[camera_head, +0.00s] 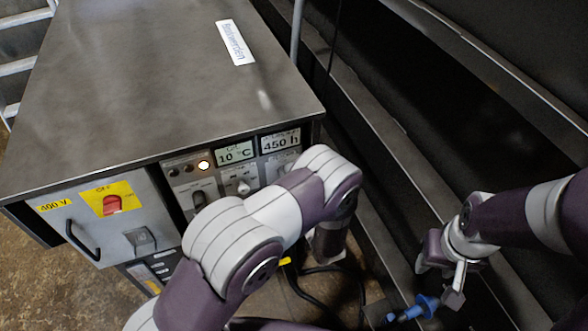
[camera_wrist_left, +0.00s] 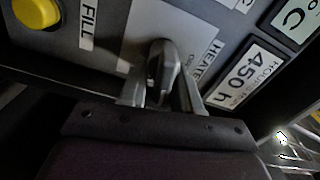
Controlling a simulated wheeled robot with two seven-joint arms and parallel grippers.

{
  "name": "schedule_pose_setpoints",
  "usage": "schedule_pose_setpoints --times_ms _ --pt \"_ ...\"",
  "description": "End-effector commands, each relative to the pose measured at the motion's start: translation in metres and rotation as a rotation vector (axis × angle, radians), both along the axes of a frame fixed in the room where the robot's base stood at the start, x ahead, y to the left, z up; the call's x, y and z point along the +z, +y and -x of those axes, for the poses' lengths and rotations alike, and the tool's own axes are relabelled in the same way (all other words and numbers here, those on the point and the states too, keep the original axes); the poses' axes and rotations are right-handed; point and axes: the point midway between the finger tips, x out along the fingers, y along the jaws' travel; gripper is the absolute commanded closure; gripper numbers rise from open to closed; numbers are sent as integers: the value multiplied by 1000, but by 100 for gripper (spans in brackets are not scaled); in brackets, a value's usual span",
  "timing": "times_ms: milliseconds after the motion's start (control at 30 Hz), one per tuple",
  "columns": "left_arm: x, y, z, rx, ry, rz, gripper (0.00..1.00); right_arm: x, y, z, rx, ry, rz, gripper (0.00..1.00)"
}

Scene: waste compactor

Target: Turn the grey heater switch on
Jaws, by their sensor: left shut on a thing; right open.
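The grey heater switch (camera_wrist_left: 161,62) sits on a light plate marked HEATER, beside the 450 h display (camera_wrist_left: 243,75) in the left wrist view. My left gripper (camera_wrist_left: 162,92) is shut on the switch handle, one finger on each side. The switch setting is not readable. In the head view, my left arm crosses in front of the control panel and hides my left gripper and most of the area below the 450 h display (camera_head: 281,143). My right gripper (camera_head: 441,280) is open and empty at the lower right, away from the panel.
A yellow button (camera_wrist_left: 36,12) marked FILL lies near the switch. The panel also has a 10 °C display (camera_head: 235,153), a lit white lamp (camera_head: 204,165) and a red switch (camera_head: 112,205) on yellow. A blue fitting (camera_head: 421,307) lies close to my right gripper.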

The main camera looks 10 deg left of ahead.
Motion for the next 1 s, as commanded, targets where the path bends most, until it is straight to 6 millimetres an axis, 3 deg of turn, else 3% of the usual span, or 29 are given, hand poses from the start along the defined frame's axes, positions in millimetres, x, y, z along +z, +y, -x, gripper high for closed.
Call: schedule_pose_setpoints --times_ms 400,967,1000 --pt "-5 1 1 2 111 -157 98 14 0 0 0 0 0 57" --pt "-6 1 2 3 128 -181 98 15 0 0 0 0 0 57" --pt "-6 1 2 3 128 -181 64 15 0 0 0 0 0 57"
